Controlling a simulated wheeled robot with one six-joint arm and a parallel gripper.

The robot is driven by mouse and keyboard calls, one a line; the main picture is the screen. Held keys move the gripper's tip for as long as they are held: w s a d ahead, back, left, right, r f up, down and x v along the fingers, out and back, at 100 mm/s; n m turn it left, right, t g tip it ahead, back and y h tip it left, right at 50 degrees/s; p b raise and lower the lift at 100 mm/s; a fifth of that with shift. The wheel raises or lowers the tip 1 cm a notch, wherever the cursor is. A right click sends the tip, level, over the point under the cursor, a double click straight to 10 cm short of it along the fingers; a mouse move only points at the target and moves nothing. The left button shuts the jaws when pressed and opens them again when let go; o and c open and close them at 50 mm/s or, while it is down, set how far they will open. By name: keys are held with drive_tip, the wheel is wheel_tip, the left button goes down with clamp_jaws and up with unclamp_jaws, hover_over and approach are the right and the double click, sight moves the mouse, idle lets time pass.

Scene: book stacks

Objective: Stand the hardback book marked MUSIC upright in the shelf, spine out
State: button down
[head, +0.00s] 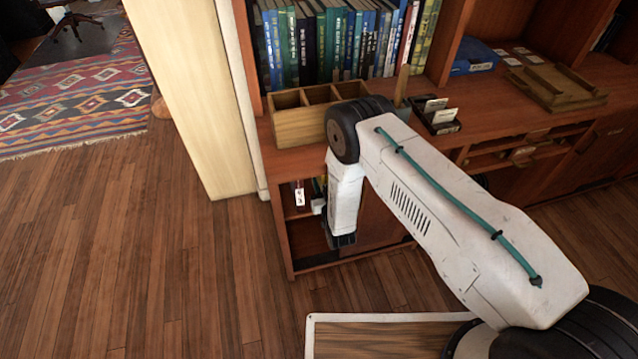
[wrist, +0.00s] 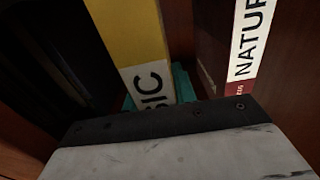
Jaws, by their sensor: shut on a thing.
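The MUSIC book (wrist: 130,35) has a yellow cover and a white label on which the letters SIC show in the wrist view. It stands within the shelf space, slightly slanted in that picture, and its lower end is hidden behind my gripper. My gripper (head: 341,240) is down at the open front of the lower shelf (head: 290,245) in the head view, shut on the book. Whether the book touches the shelf floor cannot be seen.
A dark red book marked NATUR (wrist: 228,50) stands to the right, with a gap between. Something teal (wrist: 182,82) shows behind the MUSIC book. Above are a wooden divided box (head: 290,128) and a card tray (head: 436,115). A pale upright panel (head: 195,90) stands left of the shelf.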

drive_tip(key=x, duration=0.2)
drive_tip(key=shift+w+a+f, duration=0.1)
drive_tip(key=shift+w+a, duration=0.2)
drive_tip(key=shift+w, duration=0.05)
drive_tip(key=shift+w+a+f, duration=0.1)
drive_tip(key=shift+w+f, duration=0.05)
drive_tip(key=shift+f, duration=0.75)
drive_tip(key=shift+w+a+f, duration=0.1)
drive_tip(key=shift+w+f, duration=0.05)
drive_tip(key=shift+f, duration=0.75)
drive_tip(key=c, duration=1.1)
unclamp_jaws()
drive_tip(key=shift+f, duration=0.15)
drive_tip(key=v, duration=1.2)
